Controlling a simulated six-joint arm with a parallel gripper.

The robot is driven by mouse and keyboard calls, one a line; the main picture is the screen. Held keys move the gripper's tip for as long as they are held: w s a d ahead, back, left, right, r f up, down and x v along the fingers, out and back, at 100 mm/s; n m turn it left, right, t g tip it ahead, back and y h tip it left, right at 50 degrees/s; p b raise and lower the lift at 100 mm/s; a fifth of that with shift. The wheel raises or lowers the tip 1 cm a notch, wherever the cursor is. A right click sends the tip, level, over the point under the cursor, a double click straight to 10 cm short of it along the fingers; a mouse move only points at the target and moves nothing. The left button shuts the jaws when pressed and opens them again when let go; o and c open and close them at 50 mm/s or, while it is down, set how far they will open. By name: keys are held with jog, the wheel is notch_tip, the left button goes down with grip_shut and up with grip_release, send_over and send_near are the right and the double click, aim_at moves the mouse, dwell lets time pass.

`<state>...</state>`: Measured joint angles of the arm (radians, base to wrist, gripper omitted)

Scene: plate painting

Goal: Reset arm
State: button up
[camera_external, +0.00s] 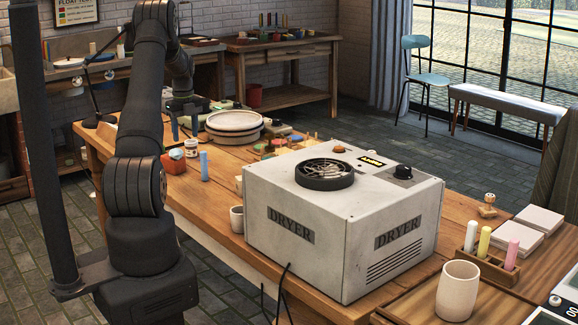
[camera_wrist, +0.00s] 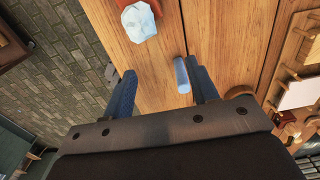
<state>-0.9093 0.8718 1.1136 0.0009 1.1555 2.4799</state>
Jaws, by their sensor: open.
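My arm reaches over the left side of the wooden workbench (camera_external: 225,184). In the wrist view my gripper (camera_wrist: 161,85) has two blue fingers spread wide apart, with nothing held between them. A light blue stick (camera_wrist: 182,76) shows beside the right finger. It also stands upright on the bench in the external view (camera_external: 204,166). A red object with a pale faceted top (camera_wrist: 139,20) sits beyond the fingers.
A large white dryer (camera_external: 265,205) fills the bench's middle. Round plates (camera_external: 235,121) are stacked behind it. A cup (camera_external: 457,290), a holder with coloured sticks (camera_external: 487,266) and pale tiles (camera_external: 540,219) are at the right. A small mug (camera_external: 237,219) stands beside the dryer.

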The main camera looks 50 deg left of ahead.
jog(key=w+d+r, duration=0.3)
jog(key=d+r, duration=0.2)
jog(key=d, duration=0.2)
jog(key=s+d+f, duration=0.2)
jog(key=d+f, duration=0.1)
jog(key=d, duration=0.9)
jog(key=s+d+f, duration=0.3)
jog(key=d+f, duration=0.1)
jog(key=d, duration=0.8)
jog(key=shift+m, duration=0.3)
jog(key=a+f, duration=0.1)
jog(key=a, duration=0.2)
jog(key=s+a+f, duration=0.1)
jog(key=a+f, duration=0.1)
jog(key=a, duration=0.1)
jog(key=a+f, duration=0.2)
jog(key=a, duration=0.2)
jog(key=shift+s+f, duration=0.15)
jog(key=shift+s, duration=0.05)
jog(key=shift+s+a+f, duration=0.1)
jog(key=shift+a+f, duration=0.25)
jog(key=shift+a, duration=0.3)
jog(key=shift+o, duration=0.3)
